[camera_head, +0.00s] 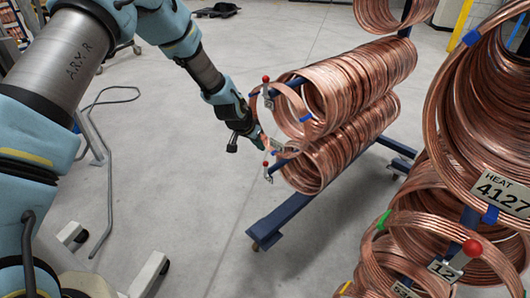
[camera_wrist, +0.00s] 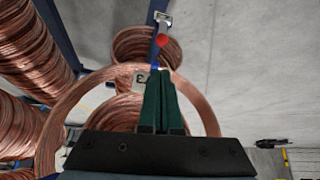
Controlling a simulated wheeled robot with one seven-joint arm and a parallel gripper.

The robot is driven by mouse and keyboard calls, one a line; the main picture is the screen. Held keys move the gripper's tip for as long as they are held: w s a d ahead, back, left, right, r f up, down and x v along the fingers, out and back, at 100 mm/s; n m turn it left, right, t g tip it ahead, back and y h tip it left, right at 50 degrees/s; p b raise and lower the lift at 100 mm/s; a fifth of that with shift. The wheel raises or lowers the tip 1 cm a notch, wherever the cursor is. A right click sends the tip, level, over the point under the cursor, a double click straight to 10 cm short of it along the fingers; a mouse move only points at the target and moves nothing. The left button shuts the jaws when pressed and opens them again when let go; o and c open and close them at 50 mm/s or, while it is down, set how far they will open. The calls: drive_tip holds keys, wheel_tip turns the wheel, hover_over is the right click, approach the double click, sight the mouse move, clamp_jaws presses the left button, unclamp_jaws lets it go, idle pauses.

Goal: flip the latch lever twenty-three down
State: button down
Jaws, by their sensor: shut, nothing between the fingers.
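The upper lever (camera_head: 265,90) stands upright at the upper coil. In the wrist view the shut green fingers (camera_wrist: 160,98) point at a red knob (camera_wrist: 162,40) on a silver bracket, with a visible gap. A tag (camera_wrist: 139,80) showing a "3" is partly hidden by the fingers. I cannot read which lever is twenty-three.
Copper coils (camera_head: 350,85) hang on the rack, whose blue base (camera_head: 300,217) stands on the floor. Loose copper loops surround my fingers. At right, a nearer stack of coils (camera_head: 470,110) carries a lever (camera_head: 465,256) marked 12.

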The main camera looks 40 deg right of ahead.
sight(266, 168)
drive_tip(key=p+x, duration=0.1)
drive_tip(key=x, duration=0.8)
drive_tip(key=shift+w+f, duration=0.1)
drive_tip(key=shift+f, duration=0.1)
